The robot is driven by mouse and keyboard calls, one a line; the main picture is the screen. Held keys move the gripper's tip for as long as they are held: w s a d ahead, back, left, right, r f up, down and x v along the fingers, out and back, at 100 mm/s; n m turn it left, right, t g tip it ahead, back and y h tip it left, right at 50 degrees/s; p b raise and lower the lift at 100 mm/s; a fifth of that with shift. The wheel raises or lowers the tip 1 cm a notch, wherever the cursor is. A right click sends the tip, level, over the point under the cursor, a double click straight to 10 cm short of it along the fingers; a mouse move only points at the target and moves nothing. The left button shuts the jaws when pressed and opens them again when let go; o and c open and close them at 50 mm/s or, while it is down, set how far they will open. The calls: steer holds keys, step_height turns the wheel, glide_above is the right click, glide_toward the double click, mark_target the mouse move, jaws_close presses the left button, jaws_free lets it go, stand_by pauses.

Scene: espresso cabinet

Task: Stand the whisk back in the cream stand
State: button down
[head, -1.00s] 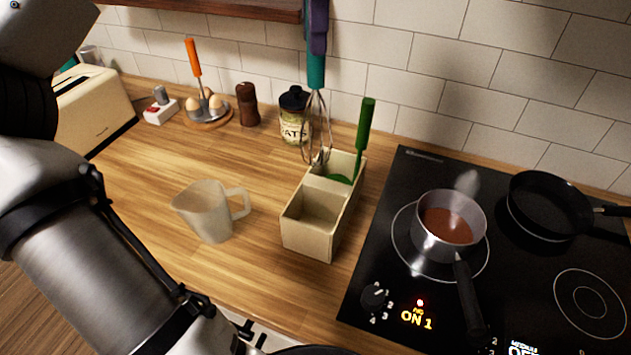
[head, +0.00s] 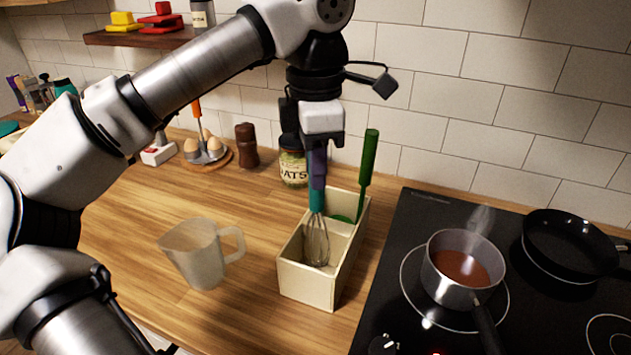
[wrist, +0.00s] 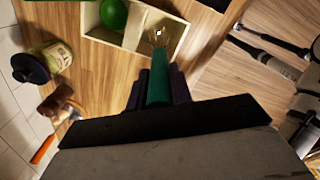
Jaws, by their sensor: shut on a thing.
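The whisk has a teal handle (head: 317,199) and wire loops (head: 316,246). My gripper (head: 317,178), with purple fingers, is shut on the handle's upper part and holds the whisk upright. The cream stand (head: 307,286) is a two-compartment box on the counter. The wire loops show within the opening of its near compartment; whether they touch its floor I cannot tell. In the wrist view the handle (wrist: 158,88) sits between the fingers, with the wires over one compartment of the stand (wrist: 177,37). A green utensil (head: 367,160) stands in the far compartment.
A translucent jug (head: 195,257) stands left of the stand. The hob (head: 389,284) is close on the right, with a saucepan (head: 462,270) and a black frying pan (head: 568,243). A jar (head: 292,170), a brown mill (head: 246,145) and an egg holder (head: 208,158) stand behind.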

mark_target(315, 208)
steer(key=shift+f, duration=1.7)
steer(key=shift+f, duration=0.2)
steer(key=c, duration=1.3)
jaws_free()
steer(key=shift+o, duration=0.2)
steer(key=shift+r, duration=0.1)
step_height(315, 208, up, 12)
steer(key=shift+r, duration=0.15)
